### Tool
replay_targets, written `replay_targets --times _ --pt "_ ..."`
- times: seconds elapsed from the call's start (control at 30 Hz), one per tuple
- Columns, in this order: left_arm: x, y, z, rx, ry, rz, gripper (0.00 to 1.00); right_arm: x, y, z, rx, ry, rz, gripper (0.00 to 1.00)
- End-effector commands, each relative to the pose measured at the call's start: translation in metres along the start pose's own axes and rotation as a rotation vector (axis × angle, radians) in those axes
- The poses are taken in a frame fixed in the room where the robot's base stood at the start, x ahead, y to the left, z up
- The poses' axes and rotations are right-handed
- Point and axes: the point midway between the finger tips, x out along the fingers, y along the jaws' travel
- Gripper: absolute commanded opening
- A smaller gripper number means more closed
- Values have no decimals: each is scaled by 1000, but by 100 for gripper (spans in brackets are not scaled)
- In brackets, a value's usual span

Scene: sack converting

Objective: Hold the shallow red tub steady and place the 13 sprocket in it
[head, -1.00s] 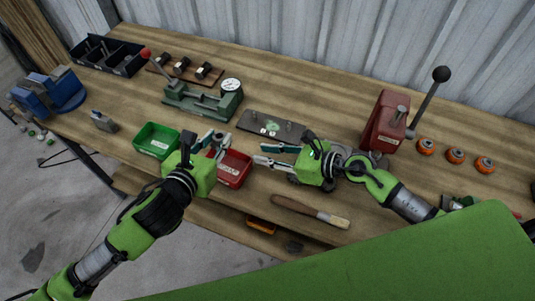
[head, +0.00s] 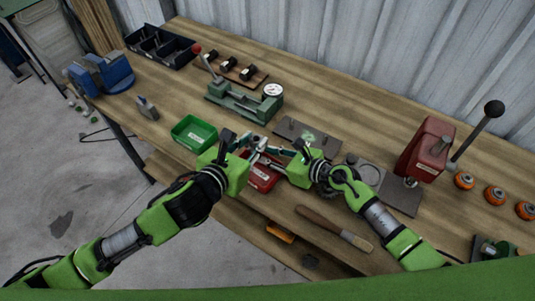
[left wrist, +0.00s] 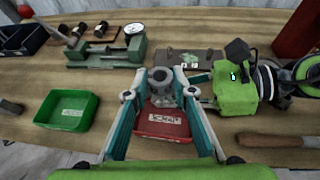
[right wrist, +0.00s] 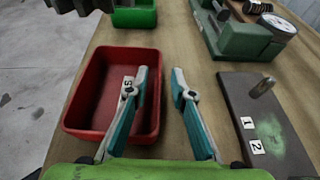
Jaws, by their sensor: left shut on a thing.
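The shallow red tub (head: 262,184) sits near the bench's front edge; its inside looks empty in the right wrist view (right wrist: 92,85). My left gripper (left wrist: 162,78) is shut on a grey metal part (left wrist: 161,90), apparently the sprocket with a round hub, and holds it above the tub. No number on it is readable. My right gripper (right wrist: 159,78) is open at the tub's right wall. One finger is over the inside and the other is outside, with a gap between each finger and the wall. In the head view my grippers partly hide the tub.
A green tub (head: 193,133) stands left of the red one. A dark plate (head: 318,143) with pegs and labels lies behind. A green dial-gauge fixture (head: 240,105) is farther back. A wood-handled brush (head: 330,226) lies in front. A red lever press (head: 425,150) stands right.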

Motion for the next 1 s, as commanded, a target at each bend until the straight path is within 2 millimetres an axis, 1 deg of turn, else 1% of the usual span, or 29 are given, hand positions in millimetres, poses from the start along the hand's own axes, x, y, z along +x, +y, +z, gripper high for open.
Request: replay_targets --times 0.27,0.37,0.73,0.77,0.87,0.97,1.0 --pt "0 0 2 0 -3 -1 0 1 0 -1 0 1 0 22" --pt "0 0 2 0 -3 -1 0 1 0 0 0 1 0 0" --pt "0 2 1 -3 -3 6 0 1 0 0 0 1 0 0" --pt "1 5 0 -6 -2 12 0 1 0 0 0 1 0 0" --pt "5 25 -4 -27 0 60 0 1 0 -1 0 1 0 0" --pt "10 62 -13 -65 3 149 0 1 0 0 0 1 0 0" --pt "10 81 -19 -85 5 194 0 1 0 0 0 1 0 0"
